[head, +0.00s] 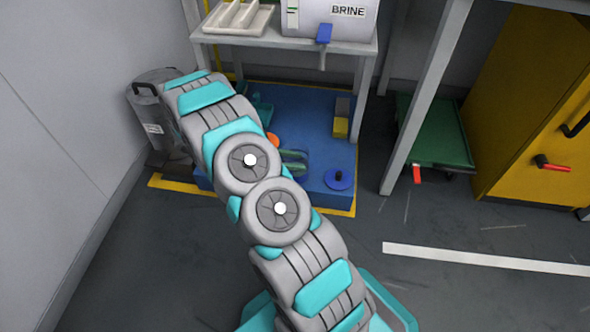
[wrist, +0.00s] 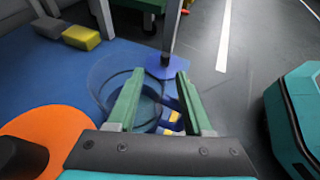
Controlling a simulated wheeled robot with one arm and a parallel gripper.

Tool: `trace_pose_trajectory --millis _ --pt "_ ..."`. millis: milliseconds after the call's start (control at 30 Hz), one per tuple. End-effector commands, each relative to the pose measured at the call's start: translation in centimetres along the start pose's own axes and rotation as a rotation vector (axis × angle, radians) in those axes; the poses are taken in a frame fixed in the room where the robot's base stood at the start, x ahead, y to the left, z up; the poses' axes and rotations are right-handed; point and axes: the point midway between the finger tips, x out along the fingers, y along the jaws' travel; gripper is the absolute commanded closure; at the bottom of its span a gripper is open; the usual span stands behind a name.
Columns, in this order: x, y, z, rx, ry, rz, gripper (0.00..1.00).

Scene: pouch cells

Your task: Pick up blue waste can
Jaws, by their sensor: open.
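A blue round can-like thing (wrist: 150,108), with a dark ring and a small yellow and white mark, shows between and behind my fingers in the wrist view. I take it for the blue waste can; its outline is partly hidden and blends into the blue floor mat. My gripper (wrist: 160,74) is open, its two green fingers spread over the thing, with no clear contact seen. In the head view my gripper (head: 292,163) is low over the blue mat, and my arm hides much of that spot.
A blue disc with a dark knob (wrist: 167,66) lies just beyond my fingers, and an orange disc (wrist: 45,138) lies at left. The blue mat (head: 300,100) also bears a yellow block (head: 341,128). A white table (head: 350,47) stands over its back; open grey floor lies right.

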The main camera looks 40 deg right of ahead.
Motion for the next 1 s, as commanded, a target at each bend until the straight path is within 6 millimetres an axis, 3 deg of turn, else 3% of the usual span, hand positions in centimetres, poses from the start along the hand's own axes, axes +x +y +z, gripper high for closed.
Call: trace_pose_trajectory --millis 333,767,1000 --pt "0.73 0.0 0.03 0.001 0.0 0.0 0.5" --pt "0.72 -0.01 0.0 0.0 0.0 0.0 0.99" --pt "0.74 -0.04 -0.02 0.0 0.0 0.0 1.0"
